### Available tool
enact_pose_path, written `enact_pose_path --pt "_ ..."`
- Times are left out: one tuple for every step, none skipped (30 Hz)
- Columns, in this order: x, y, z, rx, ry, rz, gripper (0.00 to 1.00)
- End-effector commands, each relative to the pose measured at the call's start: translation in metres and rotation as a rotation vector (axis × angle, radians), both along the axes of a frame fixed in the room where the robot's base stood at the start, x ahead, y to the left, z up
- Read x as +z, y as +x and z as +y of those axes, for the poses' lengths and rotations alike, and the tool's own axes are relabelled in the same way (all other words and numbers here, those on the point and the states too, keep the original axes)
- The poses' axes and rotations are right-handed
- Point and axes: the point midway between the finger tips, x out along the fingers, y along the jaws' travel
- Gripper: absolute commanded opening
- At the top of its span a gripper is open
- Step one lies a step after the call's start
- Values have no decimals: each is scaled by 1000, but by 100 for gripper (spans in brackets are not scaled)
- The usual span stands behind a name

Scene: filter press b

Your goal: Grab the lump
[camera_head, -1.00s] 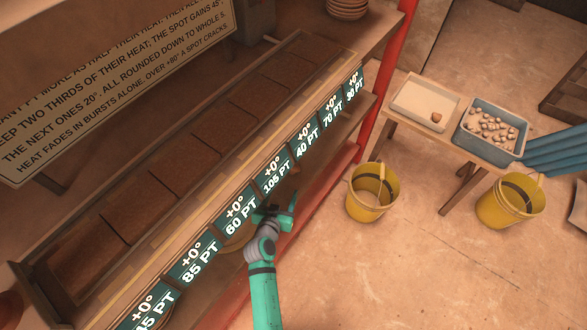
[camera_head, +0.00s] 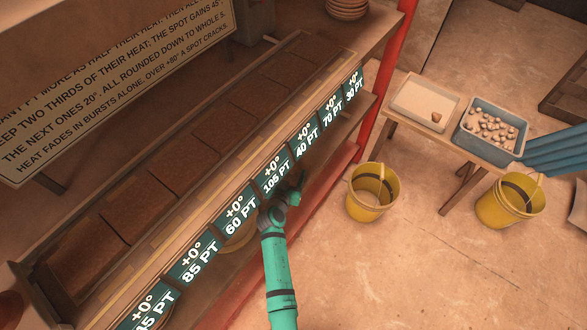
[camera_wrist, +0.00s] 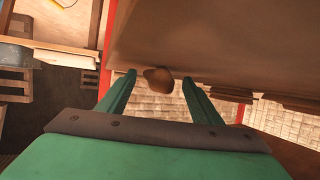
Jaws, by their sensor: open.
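A brown rounded lump (camera_wrist: 158,79) shows in the wrist view, between and just beyond the fingertips, against a broad brown surface. My gripper (camera_wrist: 157,88) is open, with one green finger on each side of the lump; I cannot tell whether either touches it. In the head view my gripper (camera_head: 293,187) is below the 105 PT label, at the front of the rack, and hides this lump. Another small brown lump (camera_head: 436,117) lies in the pale tray (camera_head: 408,98) on the side table.
The long rack of dark brown plates (camera_head: 172,169) with point labels runs along the left, close to my arm. A red post (camera_head: 380,95) stands at its far end. A blue-grey tray of several pebbles (camera_head: 470,142) and two yellow buckets (camera_head: 362,207) are at right. Floor between is open.

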Motion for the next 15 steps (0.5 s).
enact_pose_path --pt "-2 5 -2 0 -2 1 59" --pt "-3 7 -3 -1 -2 0 59" --pt "-4 9 -4 -1 -2 0 59" --pt "-4 10 -5 -2 -2 1 59" --pt "-5 11 -5 -3 -1 0 59" --pt "-5 11 -6 -3 0 0 59" --pt "-5 11 -6 -3 0 0 59" --pt "-5 11 -6 -3 0 0 59" --pt "-5 11 -6 -3 0 0 59" --pt "-5 11 -6 -3 0 0 59" --pt "-5 11 -6 -3 0 0 59" --pt "-5 11 -5 -3 0 0 55" --pt "-5 11 -5 -3 0 0 47" --pt "-5 11 -5 -3 0 0 40" --pt "-5 11 -5 -3 0 0 31"
